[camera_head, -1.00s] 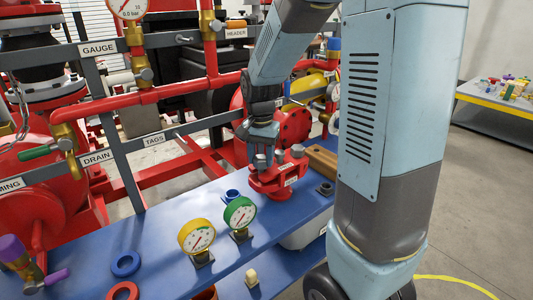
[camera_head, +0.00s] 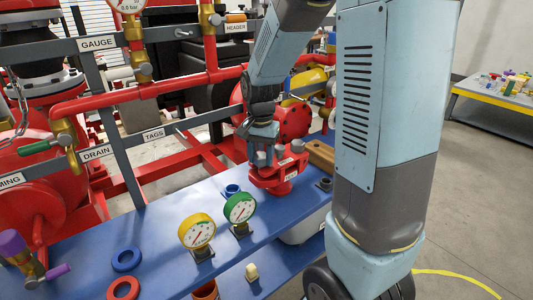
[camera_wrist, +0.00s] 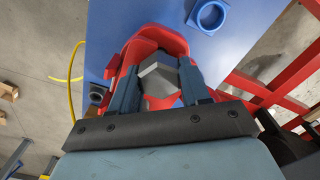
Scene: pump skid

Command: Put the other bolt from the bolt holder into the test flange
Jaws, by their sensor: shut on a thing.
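The red test flange (camera_head: 268,183) stands on the blue bench. My gripper (camera_head: 262,160) is over its left part, pointing down. In the wrist view my gripper (camera_wrist: 160,88) is shut on a grey hex-headed bolt (camera_wrist: 160,76), with a dark finger on each side. The red flange (camera_wrist: 157,38) lies below it. The bolt's shank is hidden, so I cannot tell how deep it sits in a hole. Another grey bolt head (camera_head: 297,146) shows at the flange's far right side. A brown block (camera_head: 321,154), possibly the bolt holder, is partly hidden by my arm.
A yellow gauge (camera_head: 197,231) and a green gauge (camera_head: 240,208) stand in front of the flange. A blue cup-like part (camera_head: 232,190) and a dark square socket (camera_head: 324,184) flank it. Red pipes and grey rails (camera_head: 125,170) run behind.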

